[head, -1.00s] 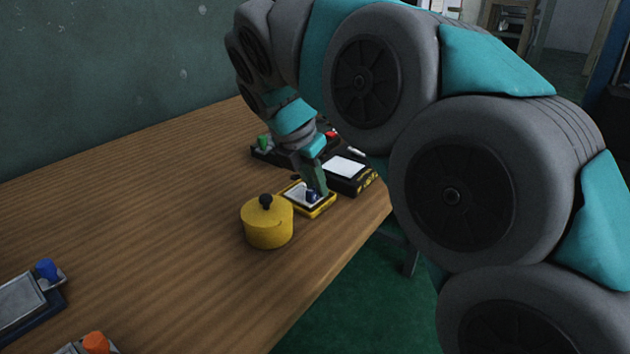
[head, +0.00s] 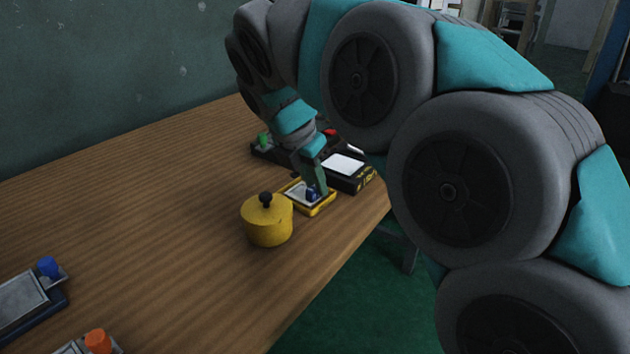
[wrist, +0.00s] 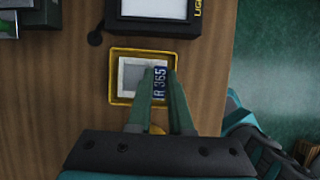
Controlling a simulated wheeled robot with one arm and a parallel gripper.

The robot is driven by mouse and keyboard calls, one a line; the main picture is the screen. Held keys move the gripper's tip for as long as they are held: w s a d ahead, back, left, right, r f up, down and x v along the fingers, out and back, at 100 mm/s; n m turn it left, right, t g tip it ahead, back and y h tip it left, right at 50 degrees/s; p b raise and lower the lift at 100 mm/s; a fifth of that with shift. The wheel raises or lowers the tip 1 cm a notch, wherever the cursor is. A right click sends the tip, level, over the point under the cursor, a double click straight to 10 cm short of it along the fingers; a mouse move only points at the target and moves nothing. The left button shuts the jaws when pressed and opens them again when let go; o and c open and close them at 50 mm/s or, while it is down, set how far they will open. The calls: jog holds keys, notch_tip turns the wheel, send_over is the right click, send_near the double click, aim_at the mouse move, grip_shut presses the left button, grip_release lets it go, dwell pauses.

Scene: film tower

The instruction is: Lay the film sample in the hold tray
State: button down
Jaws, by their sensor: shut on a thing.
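The tray (head: 322,209) also shows in the head view, near the table's right edge. My gripper (wrist: 159,81) is shut on the sample's blue tab, over the right part of the tray. The fingers hide part of the sample and the tray's near side. Whether the sample touches the tray floor, I cannot tell.
A black light box (head: 345,168) with a white panel stands just behind the tray. A yellow pot (head: 267,221) with a black knob stands close to the tray's left. Trays with a blue knob (head: 48,266) and an orange knob (head: 98,341) lie front left. The table's middle is clear.

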jog(key=c, duration=0.7)
grip_release()
jog(key=shift+c, duration=0.2)
jog(key=shift+o, duration=0.3)
jog(key=o, duration=0.5)
jog(key=shift+r, duration=0.15)
jog(key=shift+r, duration=3.4)
